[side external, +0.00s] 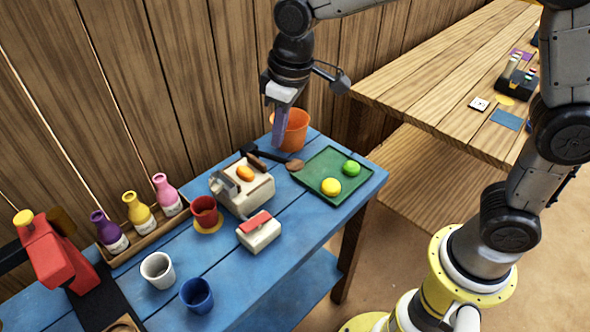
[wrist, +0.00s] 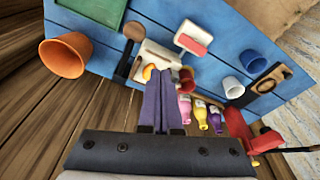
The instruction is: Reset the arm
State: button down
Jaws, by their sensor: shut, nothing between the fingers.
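My gripper (side external: 281,138) hangs from the arm above the back of the blue table (side external: 330,260), near the orange bucket. Its fingers point down and are shut with nothing held. In the wrist view the closed fingers (wrist: 162,131) show in the lower middle, with the table beyond them. In the side view the gripper covers part of the bucket, and I cannot tell its exact height above the table.
The orange bucket (side external: 297,130) stands at the back edge. A green tray (side external: 313,168) holds yellow and green balls. A cream balance (side external: 240,190), white box (side external: 258,235), cups (side external: 157,270), bottles (side external: 167,195) and a red press (side external: 55,258) crowd the table. A wooden wall rises behind.

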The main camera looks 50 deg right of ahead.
jog(key=s+d+r+m+t, duration=0.3)
jog(key=s+d+r, duration=0.6)
jog(key=s+d, duration=0.1)
jog(key=s+d+f, duration=0.2)
jog(key=s, duration=0.4)
jog(key=s+d+f+m, duration=0.1)
jog(key=s+f, duration=0.2)
jog(key=s, duration=0.3)
jog(key=shift+d+f+t+h, duration=0.2)
jog(key=shift+d+t+h, duration=0.1)
jog(key=shift+d+t, duration=0.1)
